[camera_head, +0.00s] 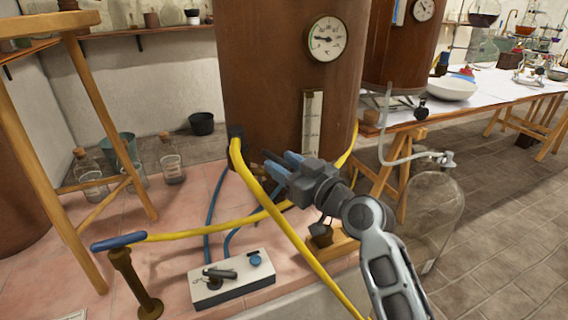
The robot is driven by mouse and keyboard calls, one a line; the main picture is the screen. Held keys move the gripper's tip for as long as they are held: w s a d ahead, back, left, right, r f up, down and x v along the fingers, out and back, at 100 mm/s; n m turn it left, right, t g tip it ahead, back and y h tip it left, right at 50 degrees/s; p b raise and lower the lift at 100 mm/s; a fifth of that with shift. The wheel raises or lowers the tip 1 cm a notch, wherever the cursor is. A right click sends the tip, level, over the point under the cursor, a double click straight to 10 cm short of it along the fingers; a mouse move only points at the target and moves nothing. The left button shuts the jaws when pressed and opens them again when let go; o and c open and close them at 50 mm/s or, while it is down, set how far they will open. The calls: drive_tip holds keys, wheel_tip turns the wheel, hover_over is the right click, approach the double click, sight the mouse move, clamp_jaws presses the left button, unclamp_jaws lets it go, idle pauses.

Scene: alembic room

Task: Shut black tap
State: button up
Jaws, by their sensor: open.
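My gripper (271,163) is open and empty, with its blue fingers pointing left in front of the large brown tank (265,95). A white box (232,280) on the pink tiled ledge carries a black lever-like tap (220,273) and a small blue knob (255,260). My gripper is above this box and apart from it. A black fitting (236,133) on the tank's lower side meets the yellow hose (262,198), to the left of my fingers. I cannot tell for sure which black part is the task's tap, nor whether it is open.
Yellow and blue hoses (216,205) cross the space around my gripper. A brown stand with a blue handle (120,242) is at lower left. A wooden frame (85,100) stands left. Glass bottles (172,165) stand behind. A glass vessel (435,205) is right of my arm.

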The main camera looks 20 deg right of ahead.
drive_tip(key=shift+w, duration=0.2)
drive_tip(key=shift+c, duration=0.2)
clamp_jaws()
